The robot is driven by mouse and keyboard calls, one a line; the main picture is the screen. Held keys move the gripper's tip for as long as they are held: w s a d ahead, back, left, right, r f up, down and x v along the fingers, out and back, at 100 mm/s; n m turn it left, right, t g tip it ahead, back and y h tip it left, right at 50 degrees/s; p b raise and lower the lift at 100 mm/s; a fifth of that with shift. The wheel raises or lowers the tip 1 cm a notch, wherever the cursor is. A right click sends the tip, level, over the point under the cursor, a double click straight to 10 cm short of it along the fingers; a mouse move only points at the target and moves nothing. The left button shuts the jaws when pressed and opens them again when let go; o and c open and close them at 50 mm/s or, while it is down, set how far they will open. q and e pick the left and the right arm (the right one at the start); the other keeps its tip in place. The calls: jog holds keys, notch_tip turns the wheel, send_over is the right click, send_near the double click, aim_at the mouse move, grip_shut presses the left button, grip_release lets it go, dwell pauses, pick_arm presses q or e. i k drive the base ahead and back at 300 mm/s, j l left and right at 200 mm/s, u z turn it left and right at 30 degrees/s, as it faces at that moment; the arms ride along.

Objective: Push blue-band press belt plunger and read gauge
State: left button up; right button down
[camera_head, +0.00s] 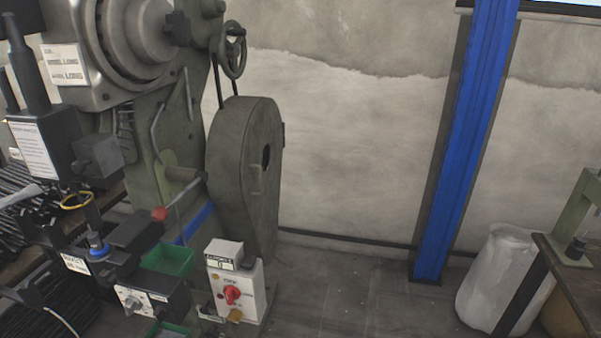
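A large green-grey press (150,110) fills the left side, with a round belt or flywheel guard (240,165) on its right. A blue band (197,222) runs low on its frame, behind a red-knobbed lever (159,214). A blue ring (97,246) sits around a small upright post at the lower left; I cannot tell whether this is the plunger. A small box with a readout (221,264) tops a white control box with a red knob (232,294); its digits are too small to read surely. I cannot make out a dial gauge. Neither gripper is clearly visible.
Green bins (168,260) and a black box with a knob (150,298) crowd the press front. A blue column (462,150) stands right of centre. A white sack (497,275) and a bench (570,255) are at the right. The floor (345,300) between is clear.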

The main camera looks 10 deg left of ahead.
aim_at(204, 310)
jog(key=u, duration=1)
